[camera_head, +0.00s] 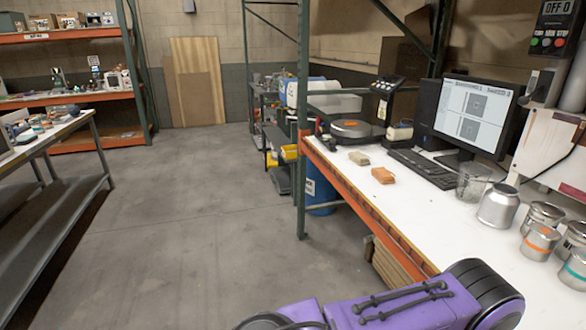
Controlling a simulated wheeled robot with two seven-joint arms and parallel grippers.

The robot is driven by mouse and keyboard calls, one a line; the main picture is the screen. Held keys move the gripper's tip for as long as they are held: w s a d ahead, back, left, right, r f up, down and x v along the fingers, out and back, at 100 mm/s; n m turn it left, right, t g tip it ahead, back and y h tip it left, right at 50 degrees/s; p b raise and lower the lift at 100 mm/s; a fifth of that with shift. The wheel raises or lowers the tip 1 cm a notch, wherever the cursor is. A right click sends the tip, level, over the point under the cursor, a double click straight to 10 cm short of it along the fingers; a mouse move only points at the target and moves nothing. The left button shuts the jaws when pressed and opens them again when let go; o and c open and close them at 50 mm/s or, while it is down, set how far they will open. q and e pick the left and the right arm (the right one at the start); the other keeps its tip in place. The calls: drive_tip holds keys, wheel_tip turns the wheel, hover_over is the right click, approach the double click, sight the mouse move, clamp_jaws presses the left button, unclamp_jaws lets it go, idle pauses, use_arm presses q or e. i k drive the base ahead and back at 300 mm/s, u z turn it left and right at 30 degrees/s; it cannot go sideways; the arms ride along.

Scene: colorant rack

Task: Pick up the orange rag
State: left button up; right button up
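An orange rag (383,175) lies folded on the white workbench top (345,180), near its front left edge. A beige-green folded rag (359,158) lies just behind and left of it, apart from it. Neither of my grippers is in view. A purple link of my arm crosses the bottom of the picture, in front of the bench and well away from the rag.
A keyboard (424,168) lies right of the rag, with a monitor (474,114) behind it. A clear beaker (472,182) and several metal cans (499,206) stand to the right. A green rack post (303,120) rises at the bench's left corner. The floor at left is open.

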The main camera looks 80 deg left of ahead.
sight(383, 175)
drive_tip(key=u, duration=2.35)
